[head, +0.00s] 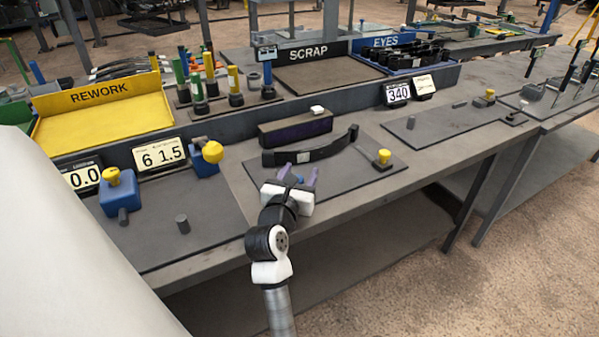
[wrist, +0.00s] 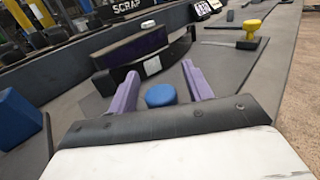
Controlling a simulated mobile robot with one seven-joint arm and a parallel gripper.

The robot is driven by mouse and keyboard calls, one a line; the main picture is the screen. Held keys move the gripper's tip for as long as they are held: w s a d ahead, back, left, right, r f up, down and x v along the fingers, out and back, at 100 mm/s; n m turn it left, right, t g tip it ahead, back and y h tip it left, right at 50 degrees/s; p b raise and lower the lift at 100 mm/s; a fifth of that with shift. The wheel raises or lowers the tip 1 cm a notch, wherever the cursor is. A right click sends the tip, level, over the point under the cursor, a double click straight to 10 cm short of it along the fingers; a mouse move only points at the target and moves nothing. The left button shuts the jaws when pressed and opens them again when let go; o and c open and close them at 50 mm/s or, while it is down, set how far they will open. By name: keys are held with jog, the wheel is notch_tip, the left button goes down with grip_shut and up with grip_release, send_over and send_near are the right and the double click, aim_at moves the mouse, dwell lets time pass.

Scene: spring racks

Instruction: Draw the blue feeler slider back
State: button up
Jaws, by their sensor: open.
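The blue feeler slider shows as a round blue knob (wrist: 160,95) in the wrist view. It stands between the two purple fingers of my gripper (wrist: 164,90), with a visible gap on each side. The fingers are open and hold nothing. In the head view my gripper (head: 299,177) is over the mat in front of a curved black spring leaf (head: 310,151), and a small part of the blue knob (head: 300,179) shows between the fingers. The knob's lower part and its track are hidden by my gripper.
Behind the leaf is a dark box with a dark purple face (head: 296,128). A yellow-topped post (head: 383,159) stands at the leaf's right. Blue blocks with yellow knobs (head: 118,192) and number displays (head: 160,153) are to the left. The bench front right of my gripper is clear.

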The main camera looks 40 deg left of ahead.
jog(key=shift+w, duration=0.1)
grip_shut()
dwell(0.3)
jog(key=shift+p, duration=0.3)
jog(key=shift+d+r+p, duration=0.1)
jog(key=shift+d+p, duration=0.2)
jog(key=shift+p, duration=0.1)
jog(key=shift+s+d+p, duration=0.25)
jog(key=shift+d+p, duration=0.05)
jog(key=shift+d, duration=0.2)
jog(key=shift+f, duration=0.25)
grip_release()
jog(key=shift+s+r, duration=0.1)
